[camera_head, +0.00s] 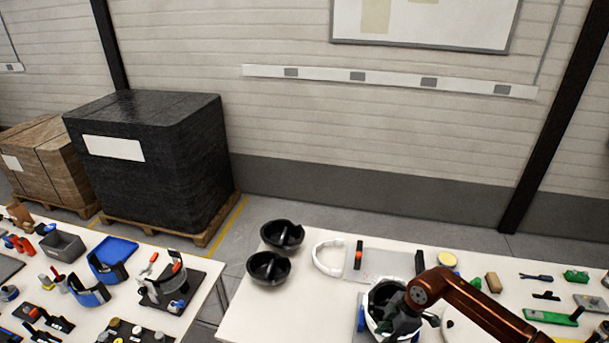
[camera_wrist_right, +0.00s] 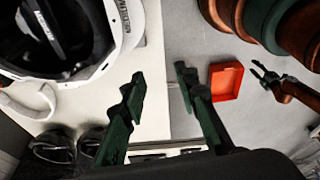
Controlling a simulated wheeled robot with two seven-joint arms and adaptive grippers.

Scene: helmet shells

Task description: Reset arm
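My right arm comes in from the right in the head view, and its dark gripper (camera_head: 398,322) hangs over the white helmet shell (camera_head: 374,301). In the right wrist view my right gripper (camera_wrist_right: 158,84) has two dark green fingers spread apart, with nothing between them. The white shell (camera_wrist_right: 128,22) with its black inside lies to the left of the fingers, apart from them. My left gripper (camera_wrist_right: 262,76) shows small at the right of the wrist view, its fingers apart and empty. It is outside the head view.
Two black shells (camera_head: 268,267) and a white curved band (camera_head: 327,259) lie left of the helmet. Several small tools and parts lie on the right of the table. A second table (camera_head: 125,330) stands left, across a gap. A red tray (camera_wrist_right: 226,80) lies beyond the table edge.

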